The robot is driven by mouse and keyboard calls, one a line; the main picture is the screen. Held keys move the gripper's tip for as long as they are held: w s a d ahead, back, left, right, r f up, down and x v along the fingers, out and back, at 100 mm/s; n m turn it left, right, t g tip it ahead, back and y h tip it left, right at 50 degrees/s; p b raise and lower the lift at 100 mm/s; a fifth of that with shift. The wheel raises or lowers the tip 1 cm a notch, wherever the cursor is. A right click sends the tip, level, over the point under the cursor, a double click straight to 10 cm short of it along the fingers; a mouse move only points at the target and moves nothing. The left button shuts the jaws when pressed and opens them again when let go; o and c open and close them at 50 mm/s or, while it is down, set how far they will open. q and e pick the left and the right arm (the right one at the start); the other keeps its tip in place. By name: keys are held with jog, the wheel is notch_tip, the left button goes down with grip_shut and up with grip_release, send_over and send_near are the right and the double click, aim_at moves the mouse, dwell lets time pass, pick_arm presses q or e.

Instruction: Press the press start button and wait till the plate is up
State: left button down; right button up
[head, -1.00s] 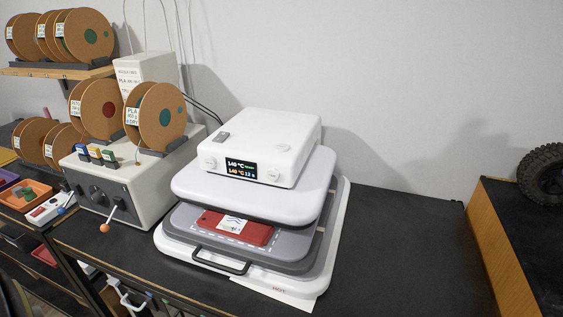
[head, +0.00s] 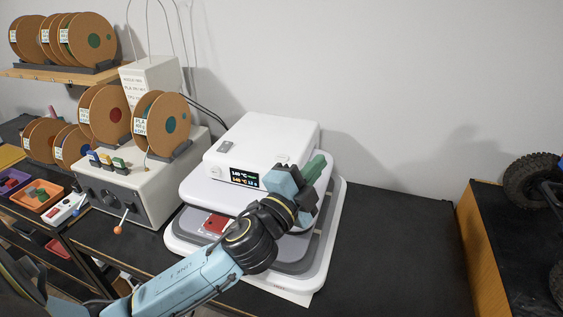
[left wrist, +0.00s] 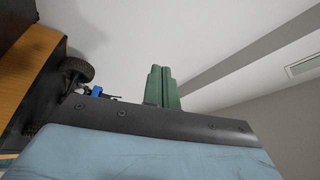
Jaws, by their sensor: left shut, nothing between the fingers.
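The white heat press (head: 262,135) stands on the black bench with its lit display (head: 244,178) facing me. Its white upper plate (head: 197,187) is above the grey lower plate (head: 187,222), with a gap at the front. A red piece (head: 215,224) lies on the lower plate, partly covered by my arm. My left gripper (head: 318,165) is at the press's front right corner, its green fingers shut and empty. The wrist view shows the fingers (left wrist: 162,87) together. The gripper hides the front panel right of the display; I cannot tell whether it touches anything. My right gripper is not in view.
A grey-white box (head: 142,195) with brown spools (head: 162,125) stands left of the press. More spools sit on a shelf at upper left. A wooden-sided stand (head: 480,250) with a wheeled crawler (head: 535,185) is at right. The bench between is clear.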

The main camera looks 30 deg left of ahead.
pick_arm(q)
jog(key=d+r+m+g+h, duration=0.1)
jog(key=d+r+m+h, duration=0.6)
jog(key=m+h, duration=0.55)
jog(key=m+g+y, duration=1)
jog(key=m+y, duration=0.3)
jog(key=m, duration=0.7)
send_over(278, 159)
jog(key=shift+f, duration=0.65)
jog(key=shift+f+h, duration=0.1)
jog(key=shift+h, duration=0.15)
notch_tip(278, 159, down, 8)
jog(key=b, duration=0.4)
jog(key=shift+r, duration=0.2)
jog(key=shift+f+b, duration=0.55)
jog(key=shift+b, duration=0.05)
